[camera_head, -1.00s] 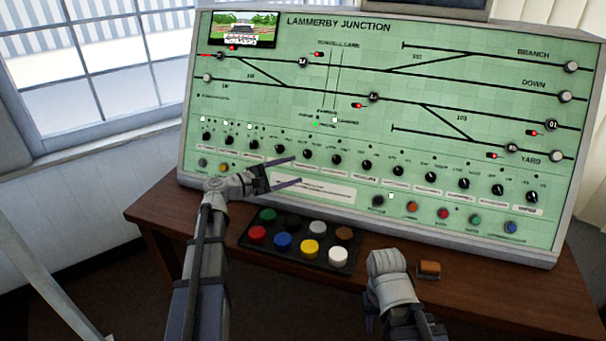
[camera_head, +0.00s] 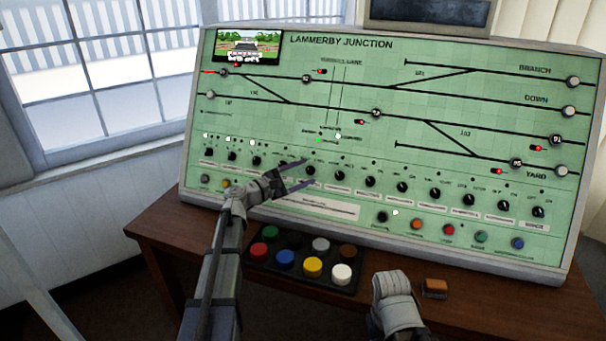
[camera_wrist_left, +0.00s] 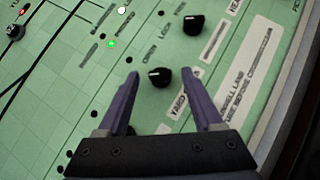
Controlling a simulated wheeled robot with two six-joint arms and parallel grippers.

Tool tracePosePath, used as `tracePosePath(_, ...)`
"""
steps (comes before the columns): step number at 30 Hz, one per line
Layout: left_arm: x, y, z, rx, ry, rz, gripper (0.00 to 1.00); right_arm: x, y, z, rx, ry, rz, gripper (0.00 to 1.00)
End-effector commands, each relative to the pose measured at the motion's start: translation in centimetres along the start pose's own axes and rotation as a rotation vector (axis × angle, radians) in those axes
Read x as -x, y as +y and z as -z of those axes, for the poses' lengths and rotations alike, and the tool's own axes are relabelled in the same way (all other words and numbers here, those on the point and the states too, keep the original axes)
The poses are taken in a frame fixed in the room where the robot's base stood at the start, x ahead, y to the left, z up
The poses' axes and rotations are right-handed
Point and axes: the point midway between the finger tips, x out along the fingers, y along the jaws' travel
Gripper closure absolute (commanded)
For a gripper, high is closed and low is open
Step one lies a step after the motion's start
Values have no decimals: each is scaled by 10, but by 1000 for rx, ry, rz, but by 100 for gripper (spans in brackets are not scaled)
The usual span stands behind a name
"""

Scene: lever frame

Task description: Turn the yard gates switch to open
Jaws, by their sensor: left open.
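The yard gates switch is a black round knob (camera_head: 311,170) with a small white pointer mark, in the row across the green panel. In the left wrist view the knob (camera_wrist_left: 160,77) sits beside a white label starting "YARD" (camera_wrist_left: 180,105); its mark is toward the picture's left. My left gripper (camera_head: 308,173) is open. In the left wrist view its purple fingertips (camera_wrist_left: 158,78) lie on either side of the knob with gaps visible; contact cannot be seen. Part of my right arm shows at the lower right; its fingers cannot be made out.
Neighbouring knobs stand close by, one (camera_wrist_left: 193,25) toward the upper right of the wrist view. A black tray (camera_head: 258,265) of coloured buttons lies on the wooden desk (camera_head: 160,225) below the panel. A small orange-brown block (camera_head: 435,288) sits right of it.

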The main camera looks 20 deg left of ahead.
Motion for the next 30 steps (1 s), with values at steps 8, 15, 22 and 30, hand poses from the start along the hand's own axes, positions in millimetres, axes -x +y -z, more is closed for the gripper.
tracePosePath(8, -3, 0, 0, 0, 0, 1, 32, 0, 0, 0, 0, 0, 0, 55)
tracePosePath(15, -2, 0, 0, 0, 0, 1, 55, 0, 0, 0, 0, 0, 0, 55)
tracePosePath(22, -2, 0, 0, 0, 0, 1, 81, 0, 0, 0, 0, 0, 0, 55)
tracePosePath(30, -2, 0, 0, -1, 0, 1, 100, 0, 0, 0, 0, 0, 0, 55)
